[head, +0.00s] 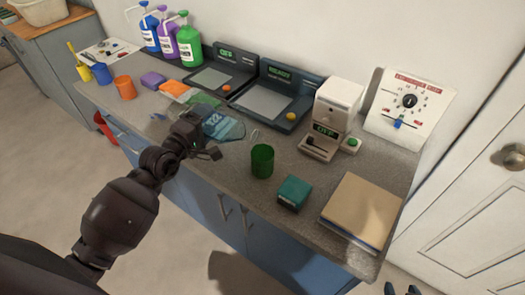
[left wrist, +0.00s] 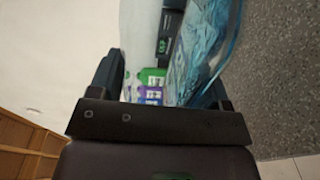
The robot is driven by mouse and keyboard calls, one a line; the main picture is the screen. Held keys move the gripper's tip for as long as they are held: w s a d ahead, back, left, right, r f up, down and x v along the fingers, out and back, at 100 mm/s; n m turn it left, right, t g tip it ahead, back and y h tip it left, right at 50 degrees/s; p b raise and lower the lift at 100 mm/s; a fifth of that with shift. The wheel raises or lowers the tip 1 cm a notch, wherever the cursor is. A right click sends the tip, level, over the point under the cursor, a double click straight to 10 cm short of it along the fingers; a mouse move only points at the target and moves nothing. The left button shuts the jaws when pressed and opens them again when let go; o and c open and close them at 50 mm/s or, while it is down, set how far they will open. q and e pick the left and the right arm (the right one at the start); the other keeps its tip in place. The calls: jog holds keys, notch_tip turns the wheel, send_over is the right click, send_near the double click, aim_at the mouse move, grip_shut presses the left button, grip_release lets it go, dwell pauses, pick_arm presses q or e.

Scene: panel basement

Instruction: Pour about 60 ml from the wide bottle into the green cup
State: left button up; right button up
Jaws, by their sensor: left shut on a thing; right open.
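The wide bottle (head: 224,126) is clear with blue liquid inside. My left gripper (head: 207,146) is shut on it and holds it tilted over the counter, with its narrower clear end pointing right towards the green cup. In the left wrist view, the bottle (left wrist: 205,50) fills the space between the fingers (left wrist: 165,88). The green cup (head: 262,161) stands upright on the counter, just right of and below the bottle's end. I cannot tell whether liquid is flowing. My right gripper (head: 402,290) shows only its dark tips at the bottom edge, open and away from the counter.
A teal box (head: 294,193) and a tan board (head: 362,211) lie right of the cup. Behind are a white dispenser (head: 333,115), two dark panel devices (head: 265,100) and several coloured jugs (head: 188,45). Blue and orange cups (head: 125,88) stand left. The counter's front edge is close.

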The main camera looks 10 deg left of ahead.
pick_arm(q)
jog(key=shift+r, duration=0.2)
pick_arm(e)
jog(key=shift+s+r, duration=0.1)
jog(key=shift+r, duration=0.05)
pick_arm(q)
jog(key=shift+r+m+p, duration=0.25)
jog(key=shift+m+p, duration=0.05)
pick_arm(e)
jog(key=shift+w+a+r, duration=0.1)
jog(key=shift+w+r, duration=0.5)
jog(key=shift+r, duration=0.05)
jog(key=shift+s, duration=0.1)
pick_arm(q)
jog(key=shift+w+a, duration=0.1)
jog(key=shift+a, duration=0.2)
pick_arm(e)
jog(key=shift+s+f, duration=0.35)
jog(key=shift+s, duration=0.1)
pick_arm(q)
jog(key=shift+a+r, duration=0.1)
jog(key=shift+a, duration=0.05)
pick_arm(e)
jog(key=shift+w+r, duration=0.1)
pick_arm(q)
jog(key=shift+w+a, duration=0.1)
jog(key=shift+a, duration=0.05)
pick_arm(e)
jog(key=shift+w+r, duration=0.4)
jog(key=shift+w, duration=0.1)
